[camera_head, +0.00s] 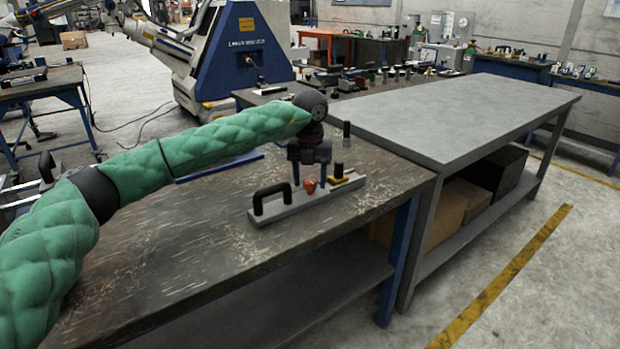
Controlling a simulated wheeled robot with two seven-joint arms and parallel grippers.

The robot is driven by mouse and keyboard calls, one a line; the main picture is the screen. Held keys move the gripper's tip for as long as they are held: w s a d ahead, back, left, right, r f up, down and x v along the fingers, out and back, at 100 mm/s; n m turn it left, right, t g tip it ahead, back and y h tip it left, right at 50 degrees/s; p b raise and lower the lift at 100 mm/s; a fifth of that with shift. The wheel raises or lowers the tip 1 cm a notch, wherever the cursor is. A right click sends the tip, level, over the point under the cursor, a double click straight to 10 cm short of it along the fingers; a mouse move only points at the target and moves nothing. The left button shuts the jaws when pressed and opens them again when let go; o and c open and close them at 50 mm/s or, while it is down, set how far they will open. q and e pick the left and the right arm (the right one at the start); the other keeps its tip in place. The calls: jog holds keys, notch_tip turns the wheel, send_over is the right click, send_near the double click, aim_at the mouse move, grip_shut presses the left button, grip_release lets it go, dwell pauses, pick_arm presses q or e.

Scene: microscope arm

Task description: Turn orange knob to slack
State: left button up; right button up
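The orange knob (310,186) sits on a grey metal plate (290,211) that lies on the worn dark workbench. The plate also carries a black U-shaped handle (270,198) at its left end, and a small black post and a brass-coloured piece (348,183) at its right. My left gripper (310,182), on the green padded arm, points down over the plate. Its two fingers are spread, one on each side of the knob. They appear apart from it, though exact contact is too small to tell. My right gripper is not in view.
A short dark cylinder (346,131) stands behind the plate. A grey steel table (460,110) adjoins at the right, its top clear, with boxes on its lower shelf. The workbench front (200,250) is bare. A blue machine (240,50) stands behind.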

aim_at(310, 181)
pick_arm(q)
jog(key=shift+r, duration=0.1)
jog(key=shift+r, duration=3.8)
